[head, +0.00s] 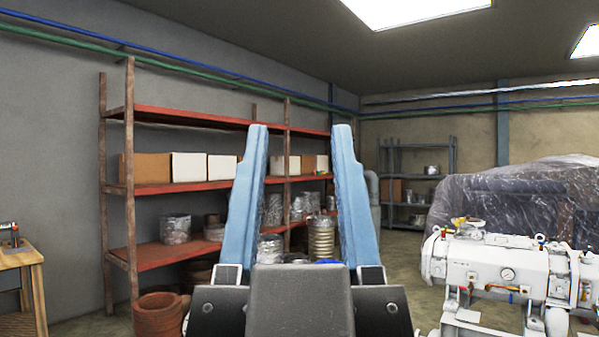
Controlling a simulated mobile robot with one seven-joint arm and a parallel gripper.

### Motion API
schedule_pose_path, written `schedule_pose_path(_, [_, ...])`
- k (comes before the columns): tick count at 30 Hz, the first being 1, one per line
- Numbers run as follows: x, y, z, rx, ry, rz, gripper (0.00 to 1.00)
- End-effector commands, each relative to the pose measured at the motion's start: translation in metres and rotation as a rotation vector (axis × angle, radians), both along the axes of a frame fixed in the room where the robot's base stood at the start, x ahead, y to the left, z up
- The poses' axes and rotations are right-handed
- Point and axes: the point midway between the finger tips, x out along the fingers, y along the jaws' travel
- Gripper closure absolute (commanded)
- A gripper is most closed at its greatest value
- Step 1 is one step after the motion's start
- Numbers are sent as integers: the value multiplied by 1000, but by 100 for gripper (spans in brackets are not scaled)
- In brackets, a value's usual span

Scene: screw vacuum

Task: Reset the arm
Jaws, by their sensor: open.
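My gripper (299,130) shows in the middle of the head view, close to the camera. Its two long blue fingers point up and stand wide apart. Nothing is held between them; shelves and goods show through the gap from behind. The dark grey body of the gripper fills the bottom centre and hides the floor behind it.
A shelf rack with red boards (165,187) stands along the left wall, with boxes and metal cans. A white machine (500,265) with a gauge stands at right, before a plastic-wrapped bulk (510,200). A wooden table (22,275) is at far left, clay pots (160,312) near the rack.

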Motion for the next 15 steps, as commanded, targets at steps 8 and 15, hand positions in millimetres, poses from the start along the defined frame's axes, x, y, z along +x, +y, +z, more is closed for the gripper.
schedule_pose_path(8, [1,0,3,-2,5,-2,48])
schedule_pose_path(15, [2,0,48,-3,6,-3,48])
